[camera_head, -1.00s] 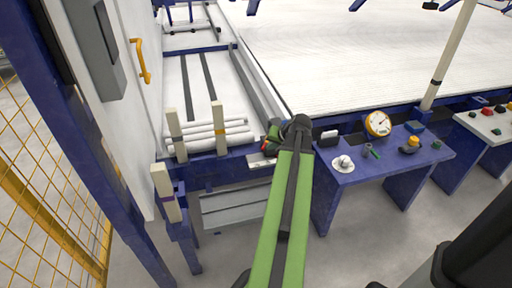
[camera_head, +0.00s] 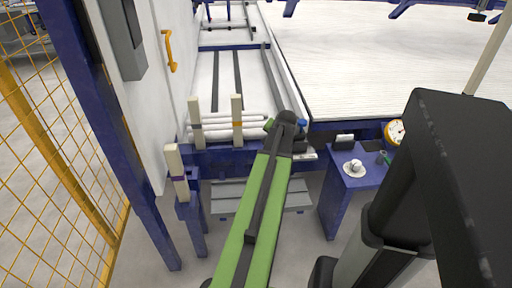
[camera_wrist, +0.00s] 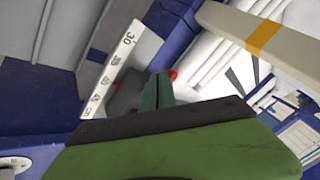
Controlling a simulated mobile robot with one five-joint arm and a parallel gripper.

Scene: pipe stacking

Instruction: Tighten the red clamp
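The red clamp shows only in the wrist view, as a small red part (camera_wrist: 173,75) beside dark pieces near a white numbered scale; most of it is hidden behind my gripper. My gripper (camera_wrist: 157,90) shows there as dark green finger-like parts close to the red part. I cannot tell whether they touch it or how far apart the fingers are. In the head view my green arm reaches up to the rack's front edge, and its dark wrist covers the clamp area. White pipes (camera_head: 215,135) lie stacked by two cream posts (camera_head: 237,122) left of the wrist.
A blue table (camera_head: 350,182) with a white knob (camera_head: 354,168) and yellow gauge (camera_head: 395,131) stands to the right. A cream post with an orange band (camera_wrist: 262,38) is close in the wrist view. A yellow mesh fence (camera_head: 55,165) is at the left.

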